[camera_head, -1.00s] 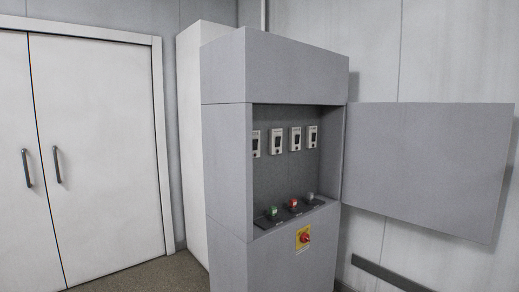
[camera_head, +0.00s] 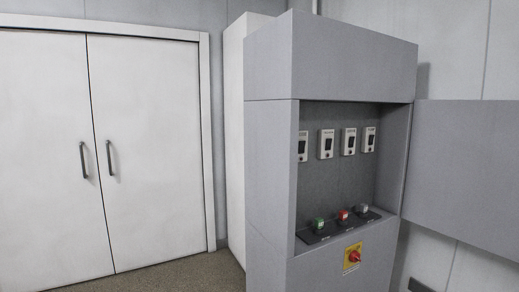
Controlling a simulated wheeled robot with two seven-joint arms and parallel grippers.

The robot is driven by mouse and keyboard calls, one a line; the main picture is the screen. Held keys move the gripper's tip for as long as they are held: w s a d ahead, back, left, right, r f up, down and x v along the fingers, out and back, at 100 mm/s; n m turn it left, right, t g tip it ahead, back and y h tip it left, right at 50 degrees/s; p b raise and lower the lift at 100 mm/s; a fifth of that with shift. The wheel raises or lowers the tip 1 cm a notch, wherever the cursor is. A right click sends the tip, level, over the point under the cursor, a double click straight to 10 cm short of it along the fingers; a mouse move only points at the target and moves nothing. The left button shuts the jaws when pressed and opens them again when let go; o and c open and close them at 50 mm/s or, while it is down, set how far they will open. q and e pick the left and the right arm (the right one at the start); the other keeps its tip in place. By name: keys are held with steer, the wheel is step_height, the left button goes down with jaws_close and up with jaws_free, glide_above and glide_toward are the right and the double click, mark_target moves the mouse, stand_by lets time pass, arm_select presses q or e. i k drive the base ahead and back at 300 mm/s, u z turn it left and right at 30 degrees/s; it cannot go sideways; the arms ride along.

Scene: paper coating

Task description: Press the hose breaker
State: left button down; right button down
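A tall grey control cabinet (camera_head: 271,180) stands right of centre with its front recess open. On the back wall of the recess is a row of several white breakers with dark switches: the first (camera_head: 303,146), the second (camera_head: 326,144), the third (camera_head: 348,141) and the last (camera_head: 369,139). Their labels are too small to read, so I cannot tell which one is the hose breaker. The left edge of the recess stands close to the first breaker. Neither of my grippers is in view.
Below the breakers are green (camera_head: 319,224), red (camera_head: 343,215) and grey (camera_head: 363,209) buttons. A red rotary switch on a yellow plate (camera_head: 353,257) sits lower. The cabinet door (camera_head: 460,170) is swung open to the right. White double doors (camera_head: 145,150) are shut at left. Some floor (camera_head: 190,275) shows clear.

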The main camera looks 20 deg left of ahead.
mark_target(302, 144)
steer(key=u, duration=0.3)
steer(key=i, duration=0.7)
steer(key=z, duration=0.6)
steer(key=i, duration=0.5)
steer(key=z, duration=0.6)
